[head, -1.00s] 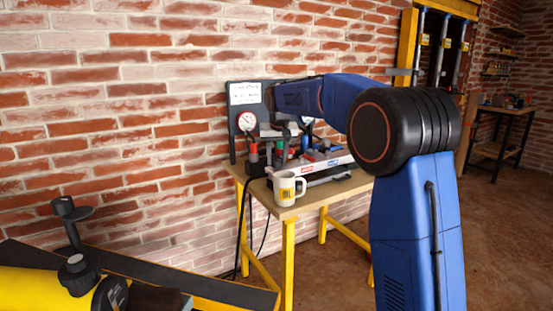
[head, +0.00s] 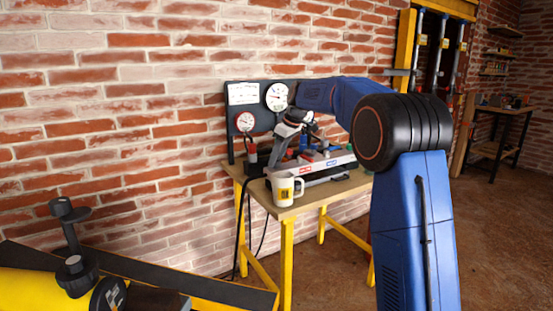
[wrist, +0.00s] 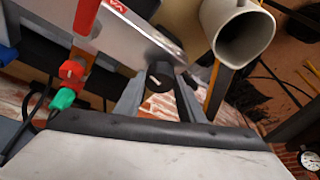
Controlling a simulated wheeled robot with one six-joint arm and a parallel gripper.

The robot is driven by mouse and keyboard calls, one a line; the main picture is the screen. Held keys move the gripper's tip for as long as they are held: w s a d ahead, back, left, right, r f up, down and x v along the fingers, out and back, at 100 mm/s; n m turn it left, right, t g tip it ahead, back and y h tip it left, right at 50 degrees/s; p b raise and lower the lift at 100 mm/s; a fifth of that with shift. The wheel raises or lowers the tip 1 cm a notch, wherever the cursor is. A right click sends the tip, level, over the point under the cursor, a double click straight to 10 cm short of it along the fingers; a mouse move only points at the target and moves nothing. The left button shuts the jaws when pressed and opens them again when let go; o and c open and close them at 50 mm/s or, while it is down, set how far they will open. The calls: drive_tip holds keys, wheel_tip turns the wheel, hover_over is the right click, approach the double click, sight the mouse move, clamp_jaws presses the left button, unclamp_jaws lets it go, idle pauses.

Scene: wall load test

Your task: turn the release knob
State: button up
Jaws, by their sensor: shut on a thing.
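The release knob (wrist: 160,76) is a small black knob with a white mark at the end of the grey pump body in the wrist view. My gripper (wrist: 158,98) has a finger on either side of it and is shut on it. In the head view my gripper (head: 285,138) reaches down over the pump on the table, and the knob cannot be made out there. The pump (head: 322,163) is a long light-grey body with red and blue labels. It also shows in the wrist view (wrist: 135,45).
A white mug (head: 284,190) stands at the front edge of the wooden table (head: 312,199), close to the pump end. Red (wrist: 72,70) and green (wrist: 63,98) handles sit beside the pump. A panel with a large gauge (head: 277,97) and a smaller gauge (head: 245,121) stands behind.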

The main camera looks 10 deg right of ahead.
drive_tip(key=shift+w+d+n+g+y, duration=0.1)
drive_tip(key=shift+n+g+y, duration=0.25)
drive_tip(key=shift+n, duration=1.25)
drive_tip(key=o, duration=1)
drive_tip(key=shift+o, duration=0.2)
drive_tip(key=v, duration=1.7)
drive_tip(key=shift+w+r, duration=0.2)
drive_tip(key=shift+r, duration=0.05)
